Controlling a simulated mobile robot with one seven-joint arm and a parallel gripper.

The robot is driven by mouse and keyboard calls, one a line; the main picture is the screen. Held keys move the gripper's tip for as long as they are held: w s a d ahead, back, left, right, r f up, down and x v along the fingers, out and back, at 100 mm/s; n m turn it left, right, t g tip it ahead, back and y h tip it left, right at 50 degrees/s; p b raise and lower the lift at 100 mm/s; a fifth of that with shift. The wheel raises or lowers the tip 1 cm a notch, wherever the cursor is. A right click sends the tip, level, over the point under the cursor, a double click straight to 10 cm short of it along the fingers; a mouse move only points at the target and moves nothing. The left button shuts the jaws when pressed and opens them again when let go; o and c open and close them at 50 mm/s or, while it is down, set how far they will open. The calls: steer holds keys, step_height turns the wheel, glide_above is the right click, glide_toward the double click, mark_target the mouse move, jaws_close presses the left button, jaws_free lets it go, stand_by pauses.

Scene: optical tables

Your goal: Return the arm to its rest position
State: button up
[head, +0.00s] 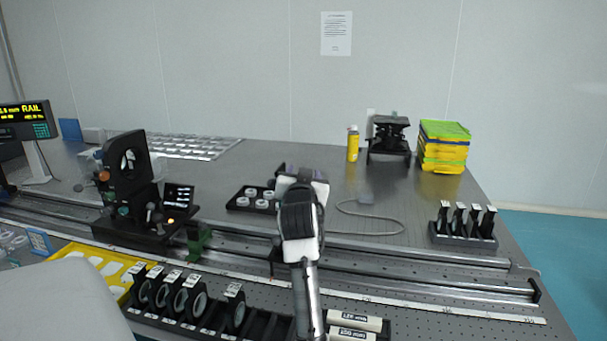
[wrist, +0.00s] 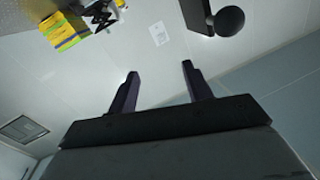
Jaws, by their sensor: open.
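My arm rises from the bottom middle of the head view, over the rails of the optical table (head: 440,290). My gripper is mostly hidden behind my own wrist in that view. In the wrist view my gripper (wrist: 160,82) shows two dark fingers set wide apart with nothing between them. Behind the fingers are the pale wall and ceiling, so the wrist camera looks away from the table surface.
A black tray with white rings (head: 240,205) lies left of my wrist. A black mount (head: 125,200) stands on the rail at left. Lens holders (head: 185,298) stand in front. A yellow bottle (head: 353,145) and stacked yellow-green boxes (head: 443,150) stand at the back.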

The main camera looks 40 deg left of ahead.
steer(key=shift+r, duration=0.65)
